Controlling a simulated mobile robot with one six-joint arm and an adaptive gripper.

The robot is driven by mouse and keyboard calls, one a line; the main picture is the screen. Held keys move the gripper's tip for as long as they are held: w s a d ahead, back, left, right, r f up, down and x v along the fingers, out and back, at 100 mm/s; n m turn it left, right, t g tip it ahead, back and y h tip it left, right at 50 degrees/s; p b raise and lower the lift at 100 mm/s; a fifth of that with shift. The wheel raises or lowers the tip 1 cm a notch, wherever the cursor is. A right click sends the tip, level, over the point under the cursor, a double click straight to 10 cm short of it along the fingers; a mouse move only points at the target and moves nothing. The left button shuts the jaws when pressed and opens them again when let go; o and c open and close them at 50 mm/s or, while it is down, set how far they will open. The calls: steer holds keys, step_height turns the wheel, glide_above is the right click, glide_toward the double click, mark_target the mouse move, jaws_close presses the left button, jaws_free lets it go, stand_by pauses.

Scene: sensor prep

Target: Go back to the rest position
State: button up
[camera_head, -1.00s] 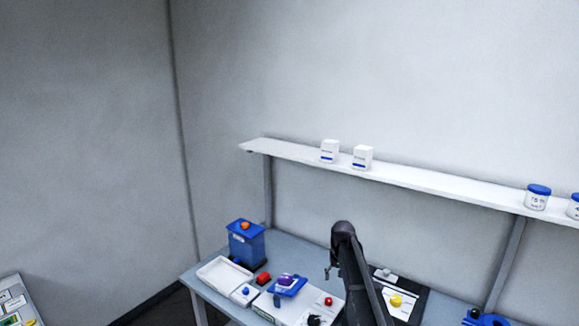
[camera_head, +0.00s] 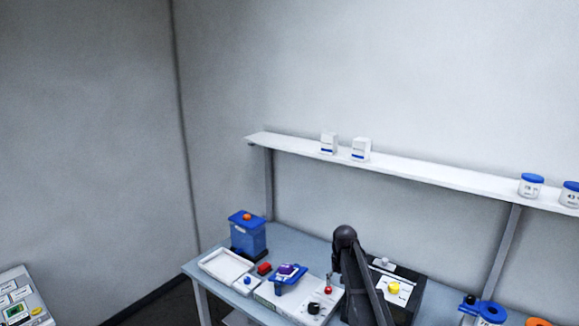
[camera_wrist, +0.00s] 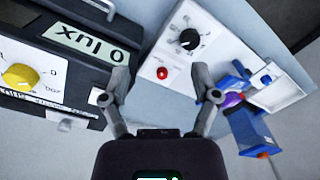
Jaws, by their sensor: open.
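My gripper (camera_wrist: 163,100) shows in the wrist view with its two fingers spread apart and nothing between them. It hangs above the bench, over the gap between a black instrument and a white control box. In the head view my dark arm stands over the bench and hides part of it, and the fingers are hard to make out there.
The bench (camera_head: 205,277) holds a blue container (camera_head: 247,238), a white tray (camera_head: 222,266), a white box with a black knob (camera_wrist: 187,40), a blue holder with a purple item (camera_head: 287,272) and a black instrument with a yellow knob (camera_wrist: 20,77). A shelf (camera_head: 430,178) with white boxes and jars runs above.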

steer(key=s+f+b, duration=0.9)
steer(key=s+f, duration=0.1)
steer(key=s, duration=0.3)
steer(key=s+f+b, duration=1)
steer(key=s, duration=0.3)
steer(key=shift+s, duration=0.15)
